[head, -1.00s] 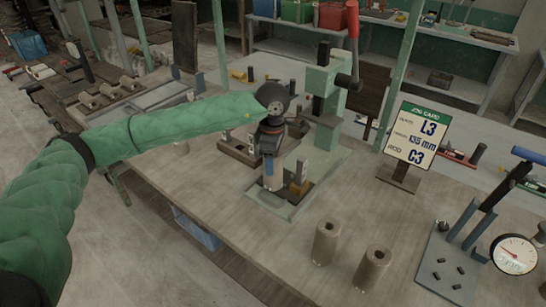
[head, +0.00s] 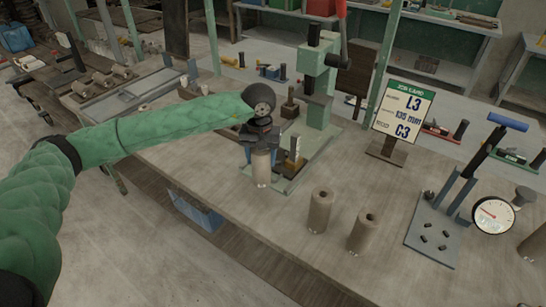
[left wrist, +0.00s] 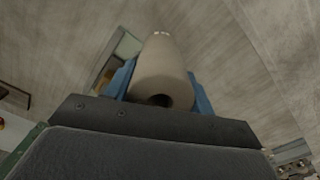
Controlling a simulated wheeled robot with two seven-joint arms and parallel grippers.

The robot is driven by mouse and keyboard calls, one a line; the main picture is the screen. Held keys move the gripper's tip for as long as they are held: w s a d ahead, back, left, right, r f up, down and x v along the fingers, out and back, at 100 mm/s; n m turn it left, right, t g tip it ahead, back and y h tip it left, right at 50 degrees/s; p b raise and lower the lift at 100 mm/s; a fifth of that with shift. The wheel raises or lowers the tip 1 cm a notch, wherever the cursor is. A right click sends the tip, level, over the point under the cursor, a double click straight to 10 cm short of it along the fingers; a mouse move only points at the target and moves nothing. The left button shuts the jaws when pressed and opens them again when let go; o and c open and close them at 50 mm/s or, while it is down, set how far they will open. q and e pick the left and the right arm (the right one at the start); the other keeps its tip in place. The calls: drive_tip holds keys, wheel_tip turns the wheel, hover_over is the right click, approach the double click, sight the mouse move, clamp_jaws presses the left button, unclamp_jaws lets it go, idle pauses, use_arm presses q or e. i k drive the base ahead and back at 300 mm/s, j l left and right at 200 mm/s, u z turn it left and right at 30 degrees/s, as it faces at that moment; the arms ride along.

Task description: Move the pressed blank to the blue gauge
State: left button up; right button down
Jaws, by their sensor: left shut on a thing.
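My left gripper (head: 259,148) is shut on a tan cylindrical blank (head: 261,172), which hangs upright below the fingers in front of the green press (head: 318,75). In the left wrist view the blank (left wrist: 163,65) sits between the two blue fingers, with the hole in its near end showing. The gauge (head: 432,241) stands at the right, with a grey base plate, a blue-handled lever (head: 507,121) and a round white dial (head: 493,216). My left gripper is well to the left of it. My right gripper is not in view.
Two tan cylinders (head: 320,211) (head: 364,232) stand on the table between the held blank and the gauge. A job card (head: 403,109) reading L3, 135 mm, C3 stands behind them. Another cylinder (head: 534,243) is cut off at the right edge. The front table area is clear.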

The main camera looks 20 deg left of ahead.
sight(435, 237)
drive_tip(key=z, duration=0.95)
drive_tip(key=j+z, duration=0.3)
drive_tip(key=z, duration=0.15)
drive_tip(key=j+z, duration=0.4)
drive_tip(key=k+l, duration=0.05)
drive_tip(key=l, duration=0.05)
